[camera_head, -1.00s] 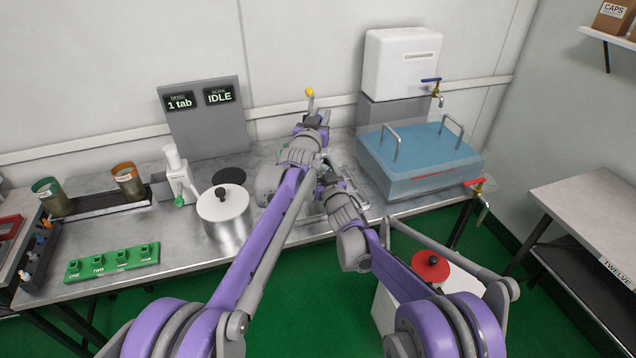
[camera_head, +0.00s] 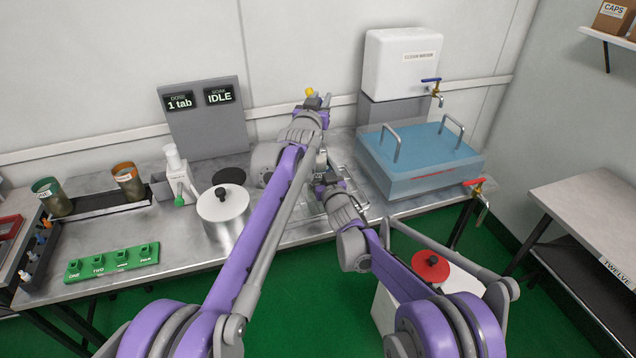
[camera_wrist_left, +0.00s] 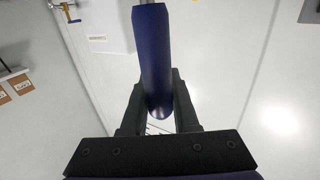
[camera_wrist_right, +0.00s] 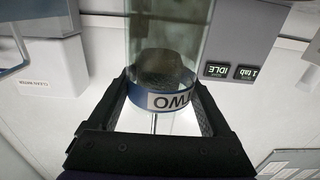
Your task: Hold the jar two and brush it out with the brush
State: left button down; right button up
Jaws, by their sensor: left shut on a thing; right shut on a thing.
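My left gripper (camera_head: 318,104) is at the back of the bench and is shut on the brush's dark blue handle (camera_wrist_left: 154,60). A bit of grey shaft shows beyond the handle at the top of the left wrist view; the bristles are not visible. My right gripper (camera_head: 322,184) is lower and nearer, over the wire rack. It is shut on jar two (camera_wrist_right: 165,45), a clear greenish jar with a blue band lettered TWO, upside down in the right wrist view. My left arm hides much of the jar in the head view. I cannot tell whether the brush is inside it.
A blue-topped basin (camera_head: 425,155) stands right of the grippers, with a white water tank (camera_head: 400,62) behind. A lidded steel pot (camera_head: 226,215), a white dispenser (camera_head: 180,178), two jars (camera_head: 128,182) and a green holder (camera_head: 112,262) are to the left. The screen (camera_head: 219,96) reads IDLE.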

pick_arm(q)
jog(key=shift+f, duration=2.5)
jog(key=shift+r, duration=0.1)
jog(key=shift+r, duration=2.4)
jog(key=shift+f, duration=2.5)
jog(key=shift+s, duration=0.65)
jog(key=shift+r, duration=2.55)
jog(key=shift+f, duration=0.15)
